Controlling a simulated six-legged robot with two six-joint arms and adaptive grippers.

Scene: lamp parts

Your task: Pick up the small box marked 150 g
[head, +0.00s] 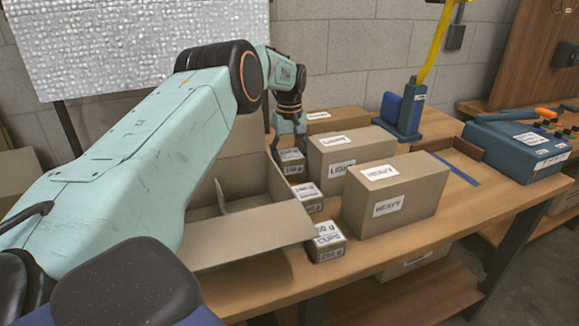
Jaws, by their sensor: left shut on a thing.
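My left arm reaches in from the left, and my left gripper (290,140) points down at the back of the table. It is shut on the rearmost small cardboard box (293,168), gripping it from above. That box has a white label on its front whose weight is too small to read surely. I cannot tell from the labels which is the 150 g one. My right gripper is not in view.
A large box marked HEAVY (425,193) and one marked LIGHT (365,146) stand right of the small boxes. An open carton (250,236) with raised flaps lies close on the left. A blue-grey stand (412,112) with a yellow arm is behind. The table (485,195) is clearer at front right.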

